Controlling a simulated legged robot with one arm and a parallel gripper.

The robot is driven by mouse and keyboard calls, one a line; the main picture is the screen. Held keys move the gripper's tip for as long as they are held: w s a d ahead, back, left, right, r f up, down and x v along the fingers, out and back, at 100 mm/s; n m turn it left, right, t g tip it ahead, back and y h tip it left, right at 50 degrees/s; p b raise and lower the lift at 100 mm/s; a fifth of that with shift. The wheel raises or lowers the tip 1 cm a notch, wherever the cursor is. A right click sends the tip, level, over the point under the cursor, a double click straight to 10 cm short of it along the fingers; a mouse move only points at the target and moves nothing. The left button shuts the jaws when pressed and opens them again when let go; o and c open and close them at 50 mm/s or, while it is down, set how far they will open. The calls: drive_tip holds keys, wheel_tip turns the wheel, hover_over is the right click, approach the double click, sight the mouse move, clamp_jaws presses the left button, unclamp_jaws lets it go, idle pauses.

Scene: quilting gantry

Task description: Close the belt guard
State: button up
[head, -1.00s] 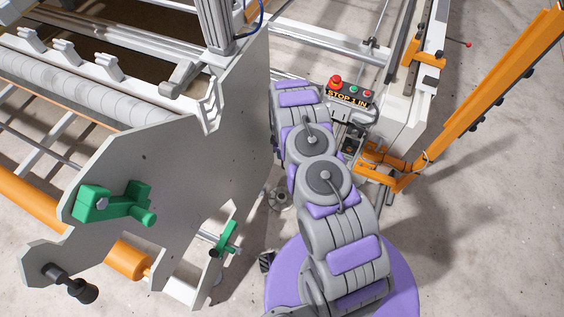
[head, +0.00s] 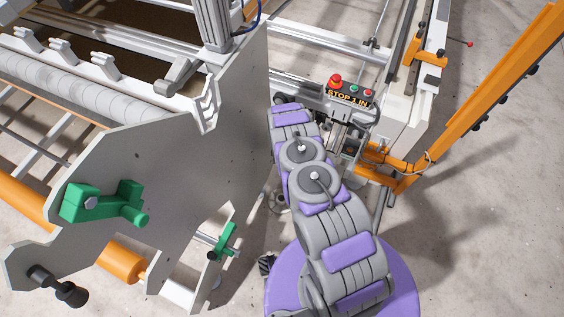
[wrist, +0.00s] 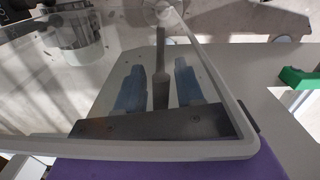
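In the wrist view, a clear panel with a pale rounded rim (wrist: 175,150) fills much of the picture; it looks like the belt guard. My gripper (wrist: 158,68) shows through it, with two bluish fingers spread apart. A grey rod (wrist: 160,88) runs lengthwise between the fingers, with a gap on each side. I cannot tell whether the rod belongs to the guard. In the head view, my arm reaches away beside the large grey side plate (head: 190,150); the gripper and the guard cannot be made out there.
A control box (head: 349,92) with a red button and a "STOP 1 IN" display stands just beyond my arm. Orange frame bars (head: 490,90) rise at the right. Green clamps (head: 100,205) are on the side plate's near side. Open concrete floor (head: 490,220) lies at the right.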

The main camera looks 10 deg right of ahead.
clamp_jaws()
drive_tip(key=shift+r, duration=0.1)
idle(0.5)
